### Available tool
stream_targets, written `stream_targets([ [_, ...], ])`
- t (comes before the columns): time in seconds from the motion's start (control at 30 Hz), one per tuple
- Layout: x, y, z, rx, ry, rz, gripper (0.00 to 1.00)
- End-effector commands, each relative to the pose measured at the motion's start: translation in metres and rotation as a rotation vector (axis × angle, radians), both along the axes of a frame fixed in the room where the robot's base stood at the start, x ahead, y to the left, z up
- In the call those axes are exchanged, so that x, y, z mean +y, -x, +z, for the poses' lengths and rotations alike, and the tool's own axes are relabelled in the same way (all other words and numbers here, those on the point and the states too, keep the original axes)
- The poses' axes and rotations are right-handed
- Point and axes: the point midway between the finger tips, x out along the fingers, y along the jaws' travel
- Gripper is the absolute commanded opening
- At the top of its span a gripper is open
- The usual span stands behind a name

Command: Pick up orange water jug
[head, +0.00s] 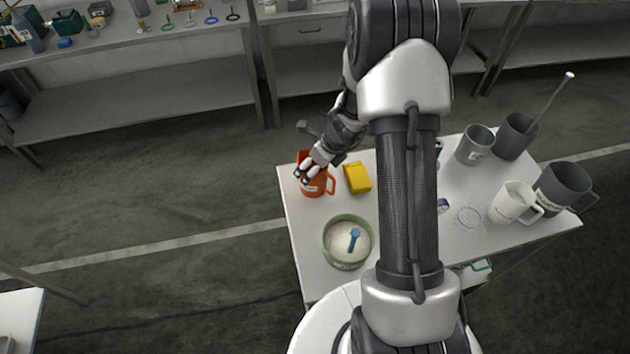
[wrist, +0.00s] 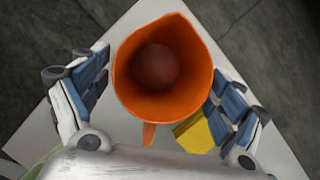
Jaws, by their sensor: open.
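The orange water jug (head: 314,187) stands upright at the left end of the white table in the head view, with its handle toward the right. In the wrist view I look down into the jug (wrist: 162,65), which looks empty, and its handle points toward the bottom of the picture. My gripper (head: 309,172) is open over the jug in the head view. In the wrist view my gripper's fingers (wrist: 160,98) sit on the left and right of the jug. I cannot tell whether either finger touches it.
A yellow box (head: 357,178) stands close to the jug's right. A green bowl (head: 347,242) of white powder with a blue scoop is nearer to me. A white jug (head: 513,203) and grey containers (head: 475,145) stand at the right. The table's edge is close to the jug's left.

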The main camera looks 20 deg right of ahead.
Motion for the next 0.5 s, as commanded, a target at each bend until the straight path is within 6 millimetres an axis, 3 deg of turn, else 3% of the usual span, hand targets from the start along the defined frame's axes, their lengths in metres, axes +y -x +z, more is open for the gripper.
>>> stream_targets([
  [0.23, 0.0003, -0.0021, -0.0021, -0.003, 0.001, -0.001, 0.88],
  [0.5, 0.0003, -0.0019, -0.0022, -0.001, 0.000, 0.000, 0.70],
])
